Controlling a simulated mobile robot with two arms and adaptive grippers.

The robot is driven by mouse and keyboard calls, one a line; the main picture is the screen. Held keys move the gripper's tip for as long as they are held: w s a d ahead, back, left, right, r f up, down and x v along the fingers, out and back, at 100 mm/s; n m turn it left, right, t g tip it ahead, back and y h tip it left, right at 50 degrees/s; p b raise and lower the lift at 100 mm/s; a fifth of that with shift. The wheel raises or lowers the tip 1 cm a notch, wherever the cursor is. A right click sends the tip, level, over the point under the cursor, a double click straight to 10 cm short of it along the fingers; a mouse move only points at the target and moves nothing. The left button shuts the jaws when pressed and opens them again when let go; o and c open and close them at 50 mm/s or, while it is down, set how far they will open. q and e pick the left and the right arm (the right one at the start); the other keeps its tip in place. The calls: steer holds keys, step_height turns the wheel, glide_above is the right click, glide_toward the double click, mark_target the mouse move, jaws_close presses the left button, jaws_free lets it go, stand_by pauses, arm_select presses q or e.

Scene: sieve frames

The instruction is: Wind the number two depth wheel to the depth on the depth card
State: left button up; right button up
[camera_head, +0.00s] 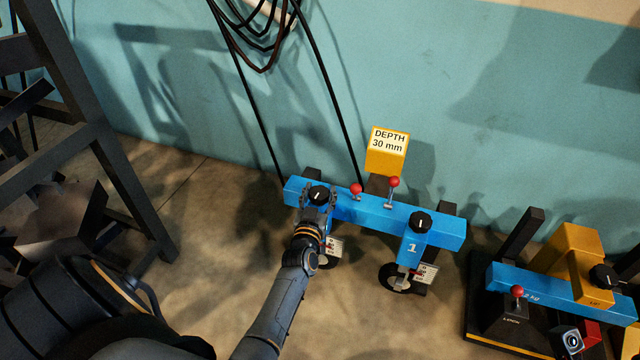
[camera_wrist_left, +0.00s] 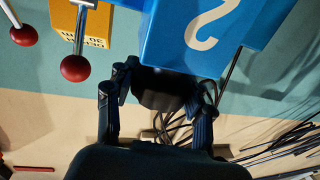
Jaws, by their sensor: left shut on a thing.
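The depth card (camera_head: 389,141) on a yellow block reads "DEPTH 30 mm". The number two depth unit is at the left part of the blue beam (camera_head: 350,209); its white "2" (camera_wrist_left: 205,25) shows upside down in the left wrist view. My left gripper (camera_head: 318,197) is shut on its black knob (camera_wrist_left: 162,95), one finger on each side. The knob's white pointer mark (camera_head: 318,195) shows in the head view. Below, a white scale plate (camera_head: 336,246) and a dark wheel are partly hidden by my arm; the scale is too small to read. My right gripper is out of view.
The number one unit has a black knob (camera_head: 420,222) and wheel (camera_head: 395,278). Two red-tipped levers (camera_head: 356,189) (camera_head: 393,183) stand on the beam between the knobs. Another blue-beamed device (camera_head: 560,297) is at right. Black cables (camera_head: 262,55) hang on the wall.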

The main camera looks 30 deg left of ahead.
arm_select(q)
steer(key=shift+n+g+y, duration=0.3)
steer(key=shift+n+y, duration=0.2)
steer(key=shift+y, duration=0.2)
steer(key=o, duration=1.2)
